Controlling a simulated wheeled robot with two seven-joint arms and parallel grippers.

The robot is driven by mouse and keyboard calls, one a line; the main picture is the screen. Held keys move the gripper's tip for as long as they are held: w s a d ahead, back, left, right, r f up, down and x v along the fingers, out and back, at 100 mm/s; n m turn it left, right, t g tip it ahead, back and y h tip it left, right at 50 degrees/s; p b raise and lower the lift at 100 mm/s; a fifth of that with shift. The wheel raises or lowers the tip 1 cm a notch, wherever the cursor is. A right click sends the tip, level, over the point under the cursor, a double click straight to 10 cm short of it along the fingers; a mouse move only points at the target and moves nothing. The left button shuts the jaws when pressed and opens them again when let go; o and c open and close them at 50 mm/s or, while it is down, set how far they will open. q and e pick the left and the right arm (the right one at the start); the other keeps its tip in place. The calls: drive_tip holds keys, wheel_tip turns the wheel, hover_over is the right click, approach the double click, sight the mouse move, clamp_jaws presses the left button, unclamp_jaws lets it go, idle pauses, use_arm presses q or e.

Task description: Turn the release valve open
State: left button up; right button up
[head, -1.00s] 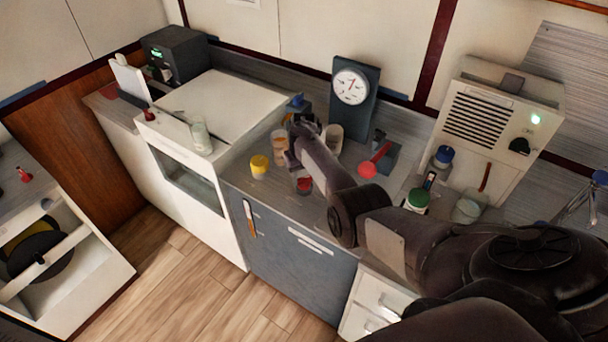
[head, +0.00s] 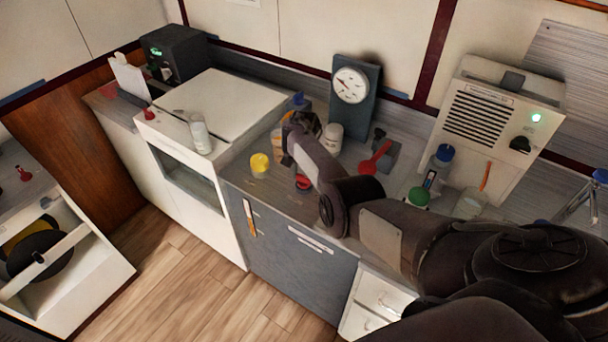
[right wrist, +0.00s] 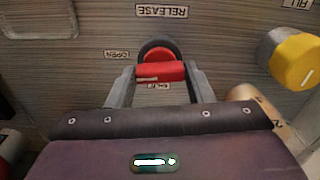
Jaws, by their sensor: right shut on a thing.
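The red release valve (right wrist: 158,50) shows in the right wrist view, a round knob with a red handle bar (right wrist: 160,71). An upside-down RELEASE label (right wrist: 162,11) is above it in the picture. The OPEN label (right wrist: 117,54) is to its left and the SHUT label (right wrist: 152,86) is just below the bar. My right gripper (right wrist: 160,76) is shut on the bar, one finger at each end. In the head view the red valve (head: 303,182) shows beside my right forearm, which hides the fingers. My left gripper is not in view.
A yellow valve (head: 260,162) stands to the left of the red one, by the FILL label (right wrist: 299,3). A gauge (head: 350,85) stands behind.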

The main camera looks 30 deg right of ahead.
drive_tip(key=shift+m, duration=0.9)
drive_tip(key=o, duration=1)
drive_tip(key=shift+r, duration=0.1)
drive_tip(key=shift+r, duration=0.35)
wheel_tip(320, 180, up, 7)
drive_tip(key=shift+f+p, duration=0.1)
drive_tip(key=shift+p, duration=0.25)
